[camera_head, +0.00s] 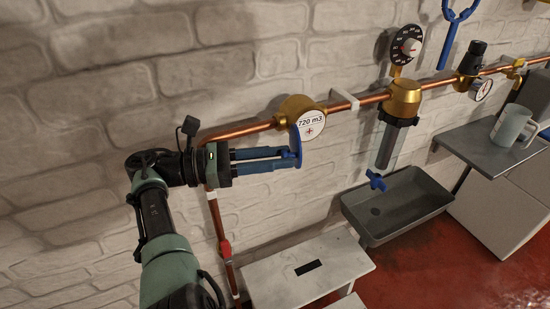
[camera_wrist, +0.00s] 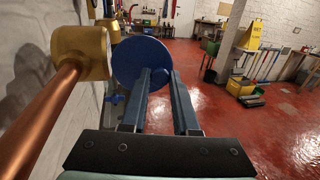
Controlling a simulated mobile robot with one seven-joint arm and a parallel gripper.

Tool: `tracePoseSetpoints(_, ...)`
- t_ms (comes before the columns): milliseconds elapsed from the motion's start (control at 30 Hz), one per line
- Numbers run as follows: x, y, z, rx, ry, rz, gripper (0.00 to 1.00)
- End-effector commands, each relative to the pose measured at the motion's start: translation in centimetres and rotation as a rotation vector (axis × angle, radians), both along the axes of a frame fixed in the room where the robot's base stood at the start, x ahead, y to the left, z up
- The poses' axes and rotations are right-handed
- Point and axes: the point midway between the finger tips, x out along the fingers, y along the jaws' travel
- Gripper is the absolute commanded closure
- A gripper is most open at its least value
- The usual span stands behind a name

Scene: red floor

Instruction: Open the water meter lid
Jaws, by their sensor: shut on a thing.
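The brass water meter (camera_head: 304,103) sits on the copper pipe on the brick wall. Its white face reading "720 m3" (camera_head: 312,127) shows. Its blue lid (camera_head: 295,138) is seen nearly edge-on at the left of the face, swung out from it. In the wrist view the lid (camera_wrist: 137,60) is a round blue disc beside the brass body (camera_wrist: 80,54). My gripper (camera_head: 291,158) comes from the left with its blue fingers at the lid's lower edge. It is shut on the lid; the exact contact is partly hidden. The fingers also show in the wrist view (camera_wrist: 160,76).
A copper pipe (camera_head: 240,130) runs along the wall and turns down near my wrist. A brass filter (camera_head: 403,98) and a grey sink (camera_head: 397,205) are to the right. A white step stool (camera_head: 307,268) stands below. Open red floor lies beyond in the wrist view.

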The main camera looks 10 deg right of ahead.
Motion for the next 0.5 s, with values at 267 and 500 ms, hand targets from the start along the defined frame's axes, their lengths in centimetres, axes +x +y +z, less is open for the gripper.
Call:
tracePoseSetpoints(267,-0.1,-0.04,-0.2,0.004,0.003,-0.004,0.48)
tracePoseSetpoints(500,-0.04,-0.04,-0.08,0.002,0.001,-0.002,0.41)
